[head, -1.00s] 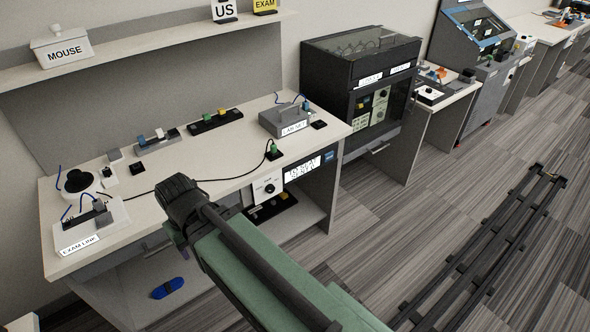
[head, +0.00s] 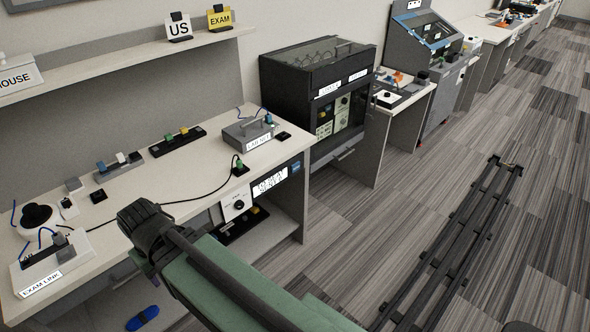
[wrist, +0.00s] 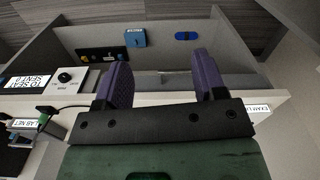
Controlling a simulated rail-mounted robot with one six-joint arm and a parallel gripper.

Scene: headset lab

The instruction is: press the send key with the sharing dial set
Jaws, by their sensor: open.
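A white panel with a black round dial (head: 238,205) is on the front of the desk, under its top. The dial (wrist: 65,76) also shows in the wrist view, at the left. Beside it is a lit sign (head: 269,182) with text about sent and seat, also at the left edge of the wrist view (wrist: 27,80). A dark strip with small coloured pieces (wrist: 100,55) lies lower, in the desk's recess. I cannot make out a key marked send. My gripper (wrist: 161,58) is open and empty, its purple fingers apart; in the head view its fingers are not clearly seen.
The desk top (head: 160,186) carries an EXAM LINK box (head: 42,284), a LAB NET box (head: 258,141) and a black cable. A blue object (head: 142,318) lies low under the desk. A black cabinet (head: 300,75) stands to the right. Floor rails run at the right.

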